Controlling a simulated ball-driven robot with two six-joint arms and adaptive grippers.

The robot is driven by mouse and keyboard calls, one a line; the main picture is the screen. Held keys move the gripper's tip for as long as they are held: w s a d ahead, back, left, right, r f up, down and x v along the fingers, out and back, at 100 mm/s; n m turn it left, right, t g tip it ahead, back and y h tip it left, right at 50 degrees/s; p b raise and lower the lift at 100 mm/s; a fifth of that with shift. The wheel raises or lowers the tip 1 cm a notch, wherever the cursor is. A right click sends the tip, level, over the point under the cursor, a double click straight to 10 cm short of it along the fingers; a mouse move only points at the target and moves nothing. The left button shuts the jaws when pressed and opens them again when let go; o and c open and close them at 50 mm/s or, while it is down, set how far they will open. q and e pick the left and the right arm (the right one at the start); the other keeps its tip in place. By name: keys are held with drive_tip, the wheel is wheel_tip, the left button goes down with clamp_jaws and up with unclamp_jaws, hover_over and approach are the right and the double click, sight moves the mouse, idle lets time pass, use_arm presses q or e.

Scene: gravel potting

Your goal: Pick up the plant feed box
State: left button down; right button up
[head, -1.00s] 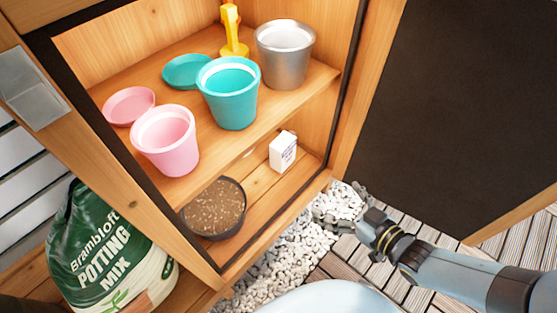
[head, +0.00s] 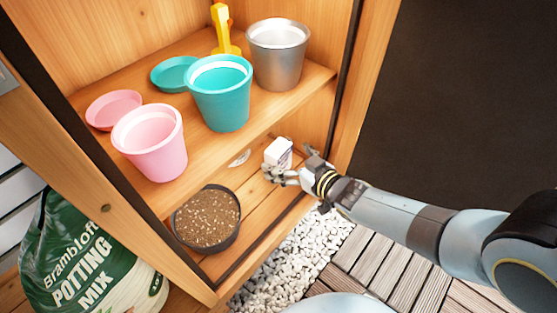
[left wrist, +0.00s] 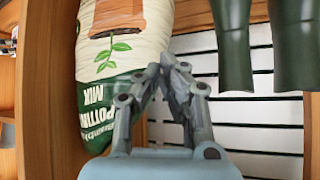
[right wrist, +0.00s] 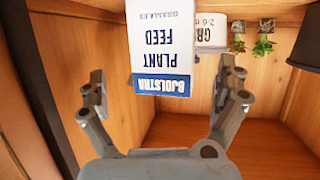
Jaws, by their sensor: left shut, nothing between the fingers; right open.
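The plant feed box (head: 279,152) is a small white carton on the cabinet's lower shelf, toward the right side. In the right wrist view the box (right wrist: 162,48) shows its upside-down "PLANT FEED" label and a blue band. My right gripper (head: 288,168) is open at the box; in its wrist view the fingers (right wrist: 163,78) stand on either side, with visible gaps to the box. My left gripper (left wrist: 168,64) is shut and empty in the left wrist view, near the potting mix bag (left wrist: 125,45). It is not in the head view.
The upper shelf, above the box, carries a pink pot (head: 150,145), a teal pot (head: 220,98) and a metal pot (head: 279,60). A dark pot of brown soil (head: 207,218) stands on the lower shelf. A white labelled container (right wrist: 211,35) is behind the box. Green boots (left wrist: 232,45) show beside my left gripper.

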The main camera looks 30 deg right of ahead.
sight(285, 157)
drive_tip(key=x, duration=0.1)
drive_tip(key=b+x, duration=0.1)
drive_tip(key=x, duration=0.1)
drive_tip(key=shift+r, duration=0.2)
drive_tip(key=shift+w, duration=0.25)
use_arm(q)
drive_tip(key=shift+s+d+f+t, duration=0.15)
drive_tip(key=shift+s+f+t, duration=0.4)
drive_tip(key=shift+t, duration=0.45)
use_arm(e)
drive_tip(key=shift+w, duration=0.2)
drive_tip(key=c, duration=1.3)
